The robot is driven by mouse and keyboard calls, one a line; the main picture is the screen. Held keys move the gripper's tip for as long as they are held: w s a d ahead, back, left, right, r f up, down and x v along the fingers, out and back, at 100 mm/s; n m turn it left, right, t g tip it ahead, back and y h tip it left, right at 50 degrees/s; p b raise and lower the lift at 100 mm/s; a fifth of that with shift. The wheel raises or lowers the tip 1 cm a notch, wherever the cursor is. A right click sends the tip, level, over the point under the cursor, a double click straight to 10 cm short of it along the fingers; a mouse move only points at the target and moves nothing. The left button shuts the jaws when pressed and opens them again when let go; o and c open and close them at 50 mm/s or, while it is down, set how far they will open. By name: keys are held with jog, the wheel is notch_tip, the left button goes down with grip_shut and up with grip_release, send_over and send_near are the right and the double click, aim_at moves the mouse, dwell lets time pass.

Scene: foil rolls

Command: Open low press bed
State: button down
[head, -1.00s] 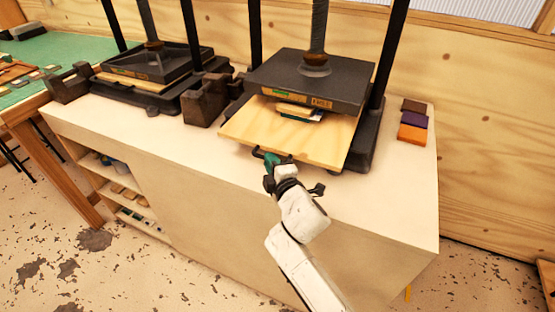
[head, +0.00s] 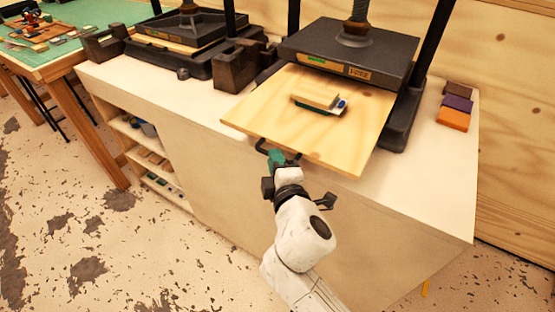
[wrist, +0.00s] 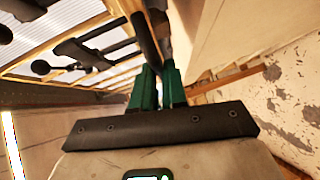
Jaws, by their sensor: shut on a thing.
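The low press bed (head: 250,110) is a light wooden board. It sticks out toward me from under the dark platen (head: 350,50) of the right-hand press. A small stack of books or blocks (head: 320,101) lies on the bed, clear of the platen's front edge. A dark handle (head: 262,147) is at the bed's front edge. My gripper (head: 275,157), with green fingers, is shut on this handle. In the wrist view, the green fingers (wrist: 158,88) close around a dark bar (wrist: 146,40). The fingers hide part of the handle.
A second press (head: 190,38) stands at the back left, with dark iron blocks (head: 240,65) between the presses. Brown, purple and orange blocks (head: 453,118) lie right of the press. The cabinet top (head: 440,190) is bare at the front right. A green-topped table (head: 90,38) is at far left.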

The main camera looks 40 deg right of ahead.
jog(key=c, duration=1.2)
grip_release()
jog(key=shift+o, duration=0.2)
jog(key=b+v, duration=0.1)
jog(key=v, duration=0.9)
jog(key=shift+s+a+b, duration=0.2)
jog(key=shift+s+b, duration=0.15)
jog(key=s+d+f+m+g+y, duration=0.1)
jog(key=s+d+f+m+g, duration=0.25)
jog(key=f, duration=0.25)
jog(key=s+d+f+m+g, duration=0.2)
jog(key=d+f+m+g, duration=0.15)
jog(key=f, duration=0.25)
jog(key=s+a+f+m+g+y, duration=0.2)
jog(key=s+f+g, duration=0.1)
jog(key=s+f, duration=0.2)
jog(key=s+a+f+m+g+y, duration=0.1)
jog(key=s+f+m+g+y, duration=0.1)
jog(key=s, duration=0.5)
notch_tip(320, 180, down, 4)
jog(key=shift+a+r+m+g+y, duration=0.25)
jog(key=shift+a+m+g+y, duration=0.15)
jog(key=shift+g+y, duration=0.45)
